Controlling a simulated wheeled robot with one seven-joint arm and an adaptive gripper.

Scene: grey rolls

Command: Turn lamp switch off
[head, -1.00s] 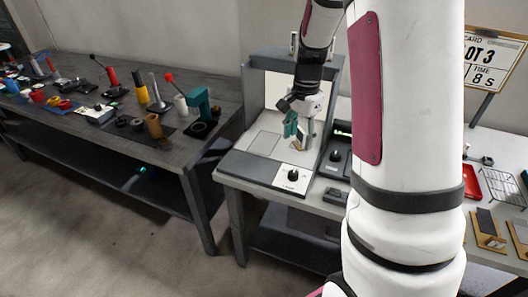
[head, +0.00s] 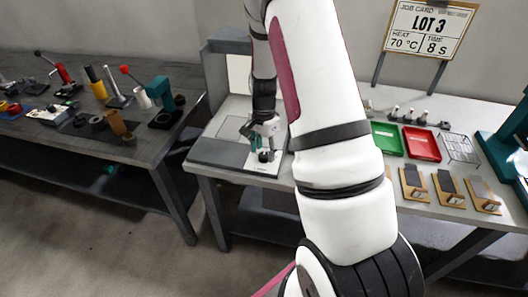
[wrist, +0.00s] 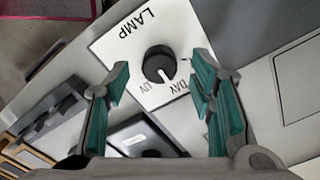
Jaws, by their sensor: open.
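The lamp switch is a round black knob (wrist: 160,64) on a white plate (wrist: 120,42) marked LAMP, UV and DAY. In the wrist view the knob's pale pointer mark faces the side with UV and DAY; I cannot tell exactly which it meets. The knob (head: 265,156) also shows at the front of the grey booth (head: 214,153) in the head view. My gripper (wrist: 160,72) is open, with one teal finger on each side of the knob in the wrist view. In the head view my gripper (head: 262,136) is just above the knob. Contact cannot be told.
A green tray (head: 387,138) and a red tray (head: 421,144) lie right of my arm, near a wire rack (head: 460,148). Several wooden stands line the bench's front. A dark bench (head: 60,150) with tools stands left. My arm hides part of the middle bench.

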